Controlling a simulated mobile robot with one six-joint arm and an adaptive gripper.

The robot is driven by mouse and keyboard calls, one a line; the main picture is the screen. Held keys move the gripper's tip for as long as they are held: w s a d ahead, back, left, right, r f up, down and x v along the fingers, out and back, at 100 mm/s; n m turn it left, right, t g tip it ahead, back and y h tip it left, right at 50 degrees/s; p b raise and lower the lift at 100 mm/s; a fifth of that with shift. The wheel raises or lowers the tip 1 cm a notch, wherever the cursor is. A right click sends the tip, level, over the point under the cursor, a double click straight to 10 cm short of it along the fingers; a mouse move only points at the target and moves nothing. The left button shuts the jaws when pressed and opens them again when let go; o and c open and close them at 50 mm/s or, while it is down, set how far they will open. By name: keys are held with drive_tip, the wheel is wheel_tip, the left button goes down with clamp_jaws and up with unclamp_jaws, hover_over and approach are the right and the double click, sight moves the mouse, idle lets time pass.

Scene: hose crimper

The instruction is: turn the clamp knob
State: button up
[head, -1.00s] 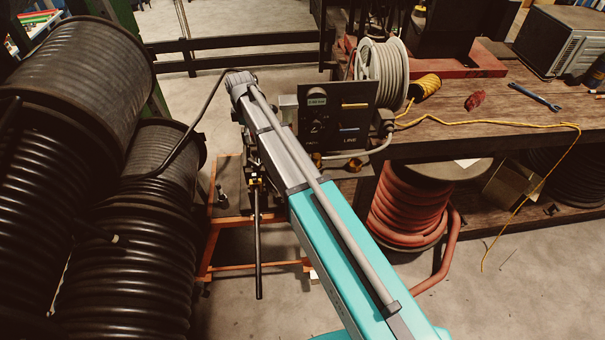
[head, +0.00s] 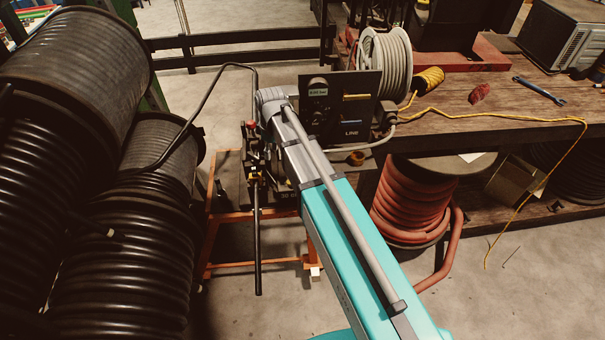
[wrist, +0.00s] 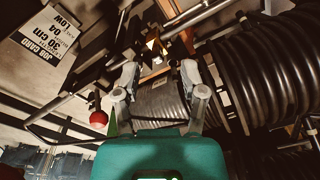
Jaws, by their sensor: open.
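The crimper (head: 254,168) stands left of my arm in the head view, with a black lever hanging down in front of it. A small red knob (head: 250,124) shows at its top. In the wrist view a red ball knob (wrist: 98,118) sits on a rod left of my gripper (wrist: 158,72). I cannot tell if it is the clamp knob. My gripper is open, its two grey fingers apart, with brassy metal parts (wrist: 155,45) beyond the tips. No contact is visible. In the head view my arm hides the gripper.
Black hose coils (head: 75,130) fill the left side. A control panel (head: 339,107) and a pale hose reel (head: 384,62) stand by the wooden bench (head: 500,115). A red hose coil (head: 410,205) lies below. A job card (wrist: 45,42) shows in the wrist view.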

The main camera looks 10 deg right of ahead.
drive_tip(key=s+d+f+m+b, duration=0.3)
drive_tip(key=s+d+m, duration=0.3)
drive_tip(key=d, duration=0.3)
drive_tip(key=shift+s, duration=0.75)
drive_tip(key=shift+f, duration=0.1)
